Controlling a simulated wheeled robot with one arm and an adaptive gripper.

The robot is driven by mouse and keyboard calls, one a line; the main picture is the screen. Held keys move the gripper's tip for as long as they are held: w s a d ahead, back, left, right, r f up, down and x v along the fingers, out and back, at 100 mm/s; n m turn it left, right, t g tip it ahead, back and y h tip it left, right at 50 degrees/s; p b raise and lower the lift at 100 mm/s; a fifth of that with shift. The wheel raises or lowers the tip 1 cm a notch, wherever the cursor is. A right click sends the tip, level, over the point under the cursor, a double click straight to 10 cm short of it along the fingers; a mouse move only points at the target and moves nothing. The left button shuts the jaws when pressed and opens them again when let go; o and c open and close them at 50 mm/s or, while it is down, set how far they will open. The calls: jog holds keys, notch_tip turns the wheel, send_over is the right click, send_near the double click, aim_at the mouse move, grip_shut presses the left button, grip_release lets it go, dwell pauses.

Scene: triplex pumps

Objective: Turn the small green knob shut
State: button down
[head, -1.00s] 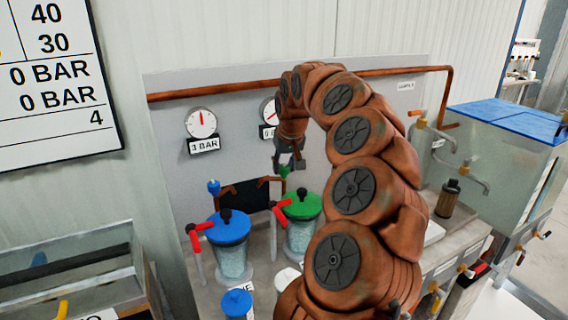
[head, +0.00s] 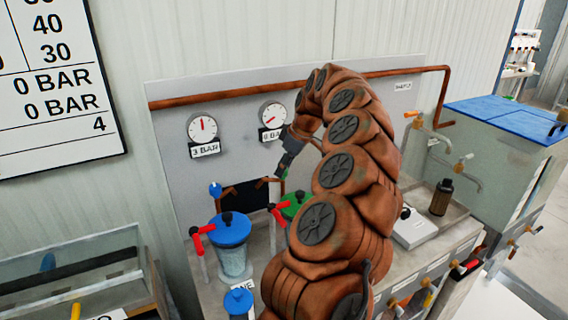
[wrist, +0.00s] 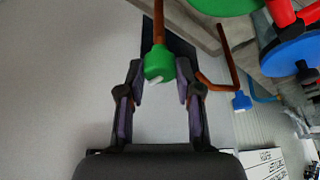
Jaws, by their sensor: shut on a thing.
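The small green knob (wrist: 159,63) sits on a copper pipe in the wrist view, with a white mark on its face. The fingertips of my gripper (wrist: 160,82) are on either side of it, shut on it. In the head view my gripper (head: 285,168) reaches down in front of the back panel, tilted to the lower left. The knob is mostly hidden there by the gripper. A small blue knob (head: 215,189) stands on a pipe to its left.
Below are a blue-lidded canister (head: 231,229) and a green-lidded one (head: 294,204), partly hidden by my arm, with red handles close by. Two gauges (head: 202,128) are on the panel (head: 240,150). A blue-topped tank (head: 505,125) stands at right.

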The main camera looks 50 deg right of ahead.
jog(key=shift+n, duration=0.6)
jog(key=c, duration=0.8)
grip_release()
jog(key=shift+d+v, duration=0.1)
jog(key=shift+v, duration=2.85)
jog(key=shift+d+v, duration=0.15)
jog(key=shift+v, duration=2.8)
jog(key=shift+w, duration=0.1)
